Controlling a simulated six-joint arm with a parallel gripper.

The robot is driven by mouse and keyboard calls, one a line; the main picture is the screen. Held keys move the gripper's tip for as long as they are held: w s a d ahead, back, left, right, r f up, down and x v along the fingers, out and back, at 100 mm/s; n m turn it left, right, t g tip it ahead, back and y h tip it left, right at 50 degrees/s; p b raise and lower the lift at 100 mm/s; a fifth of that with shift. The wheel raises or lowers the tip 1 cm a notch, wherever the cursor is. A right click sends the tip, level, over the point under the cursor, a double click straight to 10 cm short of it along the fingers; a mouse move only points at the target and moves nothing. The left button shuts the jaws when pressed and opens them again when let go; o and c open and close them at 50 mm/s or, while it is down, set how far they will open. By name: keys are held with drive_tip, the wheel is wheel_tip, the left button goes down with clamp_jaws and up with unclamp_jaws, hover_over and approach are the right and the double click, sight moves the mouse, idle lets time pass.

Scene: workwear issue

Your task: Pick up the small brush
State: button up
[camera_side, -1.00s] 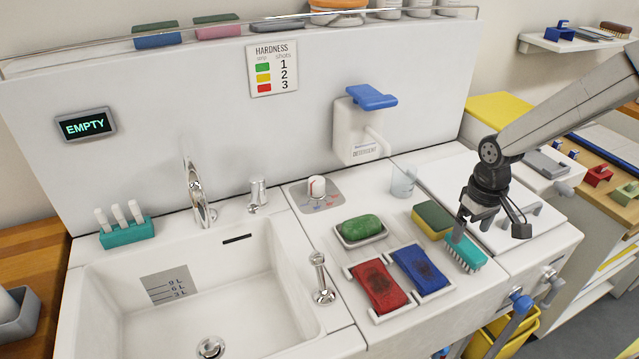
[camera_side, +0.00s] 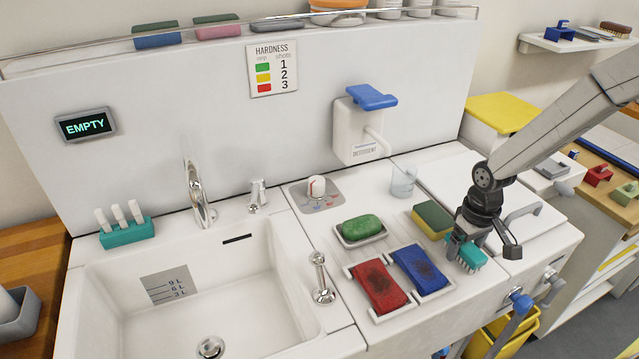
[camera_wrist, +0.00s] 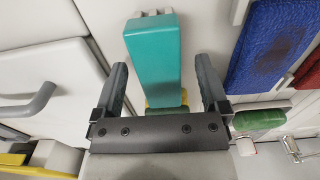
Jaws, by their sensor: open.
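The small brush (camera_side: 470,258) has a teal body and pale bristles and lies on the white counter at the right, beside the blue cloth. In the wrist view the teal brush (camera_wrist: 153,55) lies lengthwise between the two fingers, with a gap on each side. My gripper (camera_side: 462,255) is low over the brush in the side view and hides part of it. In the wrist view my gripper (camera_wrist: 162,85) is open, with its fingers on either side of the brush. I cannot tell how far the fingertips are above the counter.
A green and yellow sponge (camera_side: 433,219) sits just behind the brush. The blue cloth (camera_side: 419,267) and red cloth (camera_side: 378,287) lie in holders to the left. A green soap bar (camera_side: 361,228) rests in a dish. A metal handle (camera_side: 522,213) stands close to the right.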

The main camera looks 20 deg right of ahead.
clamp_jaws()
drive_tip(key=shift+r, duration=0.15)
drive_tip(key=shift+r, duration=0.75)
drive_tip(key=s+r, duration=1.1)
drive_tip(key=s, duration=0.3)
drive_tip(key=shift+r, duration=0.1)
idle(0.4)
